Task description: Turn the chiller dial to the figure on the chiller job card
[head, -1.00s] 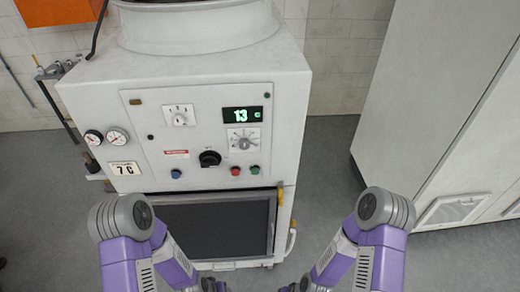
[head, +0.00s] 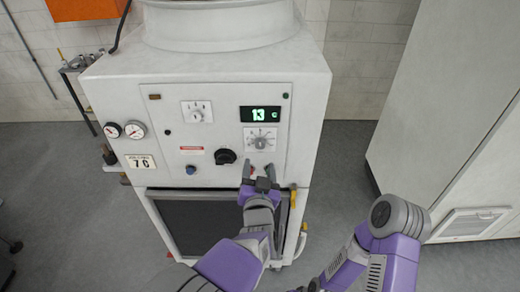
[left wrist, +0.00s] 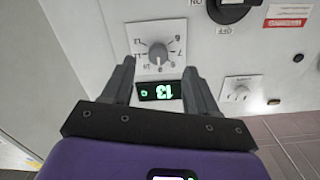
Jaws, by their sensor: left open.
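The chiller dial (head: 261,141) is a grey knob on a white numbered plate, below a green display (head: 260,114) reading 13. The chiller job card (head: 140,161), at the panel's lower left, reads 7 C. My left gripper (head: 259,168) is open and empty in front of the panel, just below the dial in the head view. In the left wrist view the dial (left wrist: 158,53) appears upside down ahead of and between the open fingers (left wrist: 159,68), apart from them. My right arm shows at lower right, but its gripper is out of view.
A black rotary switch (head: 226,156), a second small dial (head: 197,112) and a blue button (head: 191,170) share the panel. Red and green buttons lie partly behind my left gripper. Two gauges (head: 134,129) are at left. A tall white cabinet (head: 440,110) stands at right.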

